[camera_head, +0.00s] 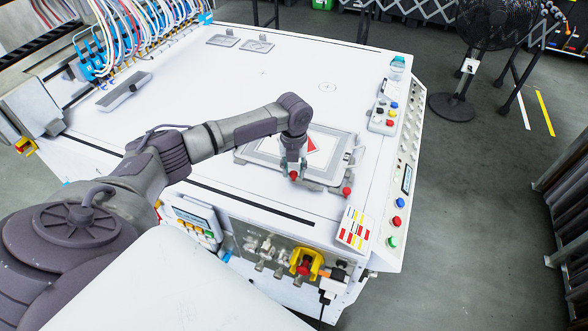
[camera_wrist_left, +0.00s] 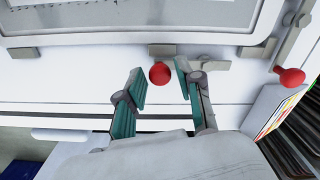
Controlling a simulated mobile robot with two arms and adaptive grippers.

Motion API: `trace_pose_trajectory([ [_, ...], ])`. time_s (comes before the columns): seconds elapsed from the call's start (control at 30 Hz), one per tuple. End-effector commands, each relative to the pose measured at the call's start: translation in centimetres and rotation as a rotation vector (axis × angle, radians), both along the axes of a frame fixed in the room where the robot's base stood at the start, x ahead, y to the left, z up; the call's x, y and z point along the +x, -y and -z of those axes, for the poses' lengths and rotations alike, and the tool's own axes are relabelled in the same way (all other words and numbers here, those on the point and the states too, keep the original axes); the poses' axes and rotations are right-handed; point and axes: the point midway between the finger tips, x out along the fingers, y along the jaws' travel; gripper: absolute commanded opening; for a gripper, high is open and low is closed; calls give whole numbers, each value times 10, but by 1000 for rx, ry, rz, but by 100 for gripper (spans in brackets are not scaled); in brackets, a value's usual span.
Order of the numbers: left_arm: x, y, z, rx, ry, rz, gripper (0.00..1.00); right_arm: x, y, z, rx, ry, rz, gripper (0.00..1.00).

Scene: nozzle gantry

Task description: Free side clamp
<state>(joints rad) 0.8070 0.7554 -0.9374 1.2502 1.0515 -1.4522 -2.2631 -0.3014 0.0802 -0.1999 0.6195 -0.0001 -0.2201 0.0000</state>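A framed panel (camera_head: 268,148) with a red triangle lies on the white machine top; its edge crosses the top of the wrist view (camera_wrist_left: 120,38). A clamp with a red ball knob (camera_wrist_left: 159,72) is at the frame's near edge; the knob also shows in the head view (camera_head: 293,175). A second red-knobbed clamp (camera_wrist_left: 289,77) is at the near right corner, also in the head view (camera_head: 347,191). My left gripper (camera_wrist_left: 161,80) is open, its fingertips either side of the first knob, with gaps visible. I cannot tell which clamp is the side clamp. My right gripper is not in view.
A button box (camera_head: 383,117) and a strip of coloured buttons (camera_head: 397,220) are at the right. A colour-marked card (camera_head: 355,228) stands near the front edge. Blue connectors with hoses (camera_head: 95,55) are at the far left. The machine top behind the panel is mostly clear.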

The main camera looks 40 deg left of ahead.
Motion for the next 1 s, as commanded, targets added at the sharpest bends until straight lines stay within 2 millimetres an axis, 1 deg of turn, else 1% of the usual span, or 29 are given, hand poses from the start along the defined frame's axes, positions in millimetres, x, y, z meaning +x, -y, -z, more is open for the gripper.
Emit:
trace_pose_trajectory([
  [0.33,-1,0,0,0,-2,-1,50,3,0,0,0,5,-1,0],
  [0.47,0,0,-10,0,0,-2,50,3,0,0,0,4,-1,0],
  [0.57,1,0,-27,0,2,0,50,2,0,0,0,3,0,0],
  [0.8,1,0,-79,0,2,-1,50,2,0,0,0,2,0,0],
  [0.9,0,0,-97,1,2,0,50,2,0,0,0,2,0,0],
  [1.0,0,0,-109,-1,1,-1,50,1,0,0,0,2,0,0],
])
